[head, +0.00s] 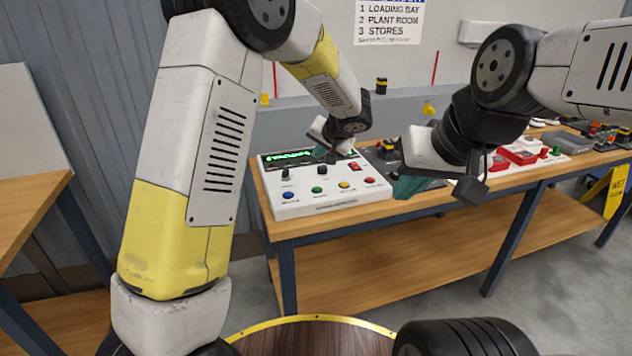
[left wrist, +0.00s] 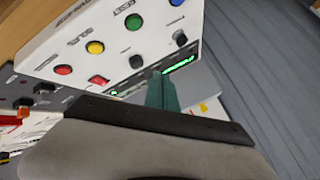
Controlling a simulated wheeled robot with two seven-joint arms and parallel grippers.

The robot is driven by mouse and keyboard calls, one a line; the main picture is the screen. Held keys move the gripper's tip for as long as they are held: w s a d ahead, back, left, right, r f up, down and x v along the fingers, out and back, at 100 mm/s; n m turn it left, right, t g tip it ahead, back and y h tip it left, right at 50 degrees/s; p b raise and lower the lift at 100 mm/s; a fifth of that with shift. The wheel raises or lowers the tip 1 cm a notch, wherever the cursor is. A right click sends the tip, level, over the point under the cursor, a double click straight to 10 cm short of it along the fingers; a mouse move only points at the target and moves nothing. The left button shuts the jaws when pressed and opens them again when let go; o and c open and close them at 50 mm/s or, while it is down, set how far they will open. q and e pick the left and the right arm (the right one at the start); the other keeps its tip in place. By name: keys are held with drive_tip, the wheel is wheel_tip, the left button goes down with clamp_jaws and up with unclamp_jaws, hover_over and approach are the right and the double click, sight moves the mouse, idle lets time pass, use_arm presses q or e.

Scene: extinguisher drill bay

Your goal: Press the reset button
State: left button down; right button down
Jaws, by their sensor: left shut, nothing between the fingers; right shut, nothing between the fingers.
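A white control panel (head: 330,203) lies on the bench with a green-lit display (head: 288,157). Along its front edge are a blue button (head: 289,195), a green button (head: 317,190), a yellow button (head: 344,185) and a red button (head: 369,181). My right gripper (head: 410,187) is shut and empty, right of the panel near the bench's front edge.
Two black knobs (head: 322,170) and a red rocker switch (head: 354,166) are also on the panel. Other devices, including a red and white unit (head: 520,156), stand farther right on the wooden bench (head: 400,207). A yellow wet-floor sign (head: 616,190) stands at the right.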

sight(318, 190)
use_arm(q)
drive_tip(key=shift+f, duration=4.4)
drive_tip(key=shift+f, duration=0.15)
drive_tip(key=shift+f, duration=0.3)
drive_tip(key=shift+f, duration=0.45)
drive_tip(key=shift+r, duration=0.9)
